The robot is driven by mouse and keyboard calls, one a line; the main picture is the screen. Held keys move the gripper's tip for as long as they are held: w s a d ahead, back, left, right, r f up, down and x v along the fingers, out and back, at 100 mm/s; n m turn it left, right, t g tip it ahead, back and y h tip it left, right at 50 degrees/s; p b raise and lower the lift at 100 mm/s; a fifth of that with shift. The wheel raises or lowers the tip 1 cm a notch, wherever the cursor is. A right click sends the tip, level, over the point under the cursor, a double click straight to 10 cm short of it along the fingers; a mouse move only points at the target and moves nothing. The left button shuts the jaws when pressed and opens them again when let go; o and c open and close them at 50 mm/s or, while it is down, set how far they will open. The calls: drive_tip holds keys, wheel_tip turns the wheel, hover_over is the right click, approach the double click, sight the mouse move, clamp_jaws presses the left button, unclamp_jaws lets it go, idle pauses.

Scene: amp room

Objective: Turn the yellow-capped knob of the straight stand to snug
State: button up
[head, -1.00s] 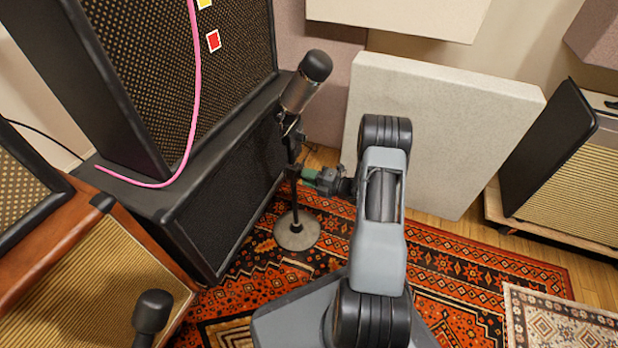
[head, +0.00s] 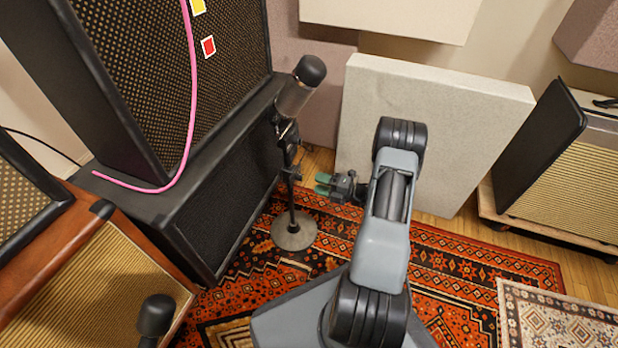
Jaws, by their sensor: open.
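The straight stand (head: 291,205) stands upright on a round base on the patterned rug, with a large microphone (head: 303,84) tilted at its top. A small dark fitting (head: 291,173) sits partway up its pole; I cannot make out a yellow cap on it from here. My gripper (head: 322,184) has green fingertips, is open and empty, and points left toward the stand. It is a short way to the right of the pole, near the height of the fitting, with a visible gap between them.
Stacked black amplifier cabinets (head: 222,205) stand close behind and left of the stand. A pale panel (head: 430,135) leans behind my arm. A second microphone (head: 155,315) is at the lower left. A pink cable (head: 192,110) hangs over the upper cabinet.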

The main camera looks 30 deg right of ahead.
drive_tip(key=p+v, duration=0.1)
drive_tip(key=v, duration=0.6)
drive_tip(key=shift+s+d+p, duration=0.25)
drive_tip(key=shift+s+p, duration=0.05)
drive_tip(key=shift+s, duration=0.1)
